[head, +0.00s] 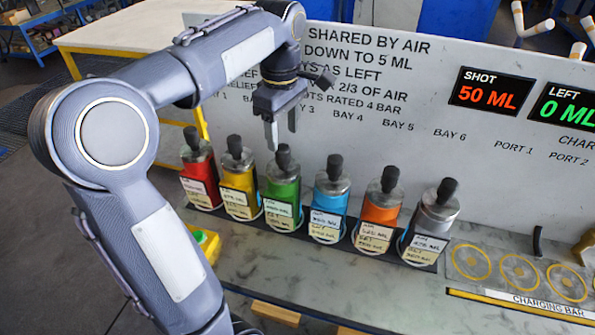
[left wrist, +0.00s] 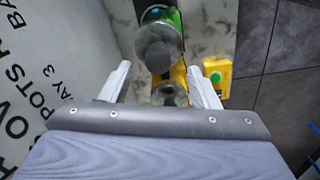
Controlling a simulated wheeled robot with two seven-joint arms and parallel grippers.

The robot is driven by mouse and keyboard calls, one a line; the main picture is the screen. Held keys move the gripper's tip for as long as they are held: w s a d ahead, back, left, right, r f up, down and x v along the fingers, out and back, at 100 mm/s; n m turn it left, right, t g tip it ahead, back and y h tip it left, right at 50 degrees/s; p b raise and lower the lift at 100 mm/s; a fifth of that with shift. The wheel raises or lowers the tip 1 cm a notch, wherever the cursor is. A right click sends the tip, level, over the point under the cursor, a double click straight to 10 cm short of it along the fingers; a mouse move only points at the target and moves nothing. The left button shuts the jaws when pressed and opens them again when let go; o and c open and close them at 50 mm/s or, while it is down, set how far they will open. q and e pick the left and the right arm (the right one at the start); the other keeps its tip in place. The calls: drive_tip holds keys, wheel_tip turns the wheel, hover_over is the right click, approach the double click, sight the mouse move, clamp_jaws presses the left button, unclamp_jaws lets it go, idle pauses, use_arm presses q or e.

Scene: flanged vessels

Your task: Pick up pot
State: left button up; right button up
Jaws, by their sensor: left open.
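Several vessels with black knobs and grey metal tops stand upright in a row in a dark rack. From left they are a red vessel (head: 200,186), a yellow vessel (head: 238,184), a green vessel (head: 284,193), a blue vessel (head: 330,197), an orange vessel (head: 380,210) and a silver-topped vessel (head: 436,215). My left gripper (head: 281,130) is open and empty, pointing down just above the green vessel's knob. In the left wrist view, the green vessel's knob (left wrist: 158,48) shows beyond the fingertips, with part of a yellow vessel nearer. My right gripper is not in view.
A lettered white panel (head: 400,75) stands behind the row, with two displays (head: 490,91). At right are yellow-ringed ports (head: 519,271) and a charging bar label (head: 530,305). A yellow box with a green button (left wrist: 217,75) sits beside the row. The grey bench (head: 330,285) in front is clear.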

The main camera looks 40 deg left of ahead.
sight(283, 147)
use_arm(q)
drive_tip(key=shift+w+f, duration=0.1)
drive_tip(key=shift+w, duration=0.1)
wheel_tip(283, 147, down, 7)
drive_tip(key=shift+s+a+f+p, duration=0.1)
drive_tip(key=shift+a+f+p, duration=0.05)
drive_tip(key=shift+p, duration=0.3)
clamp_jaws()
idle(1.2)
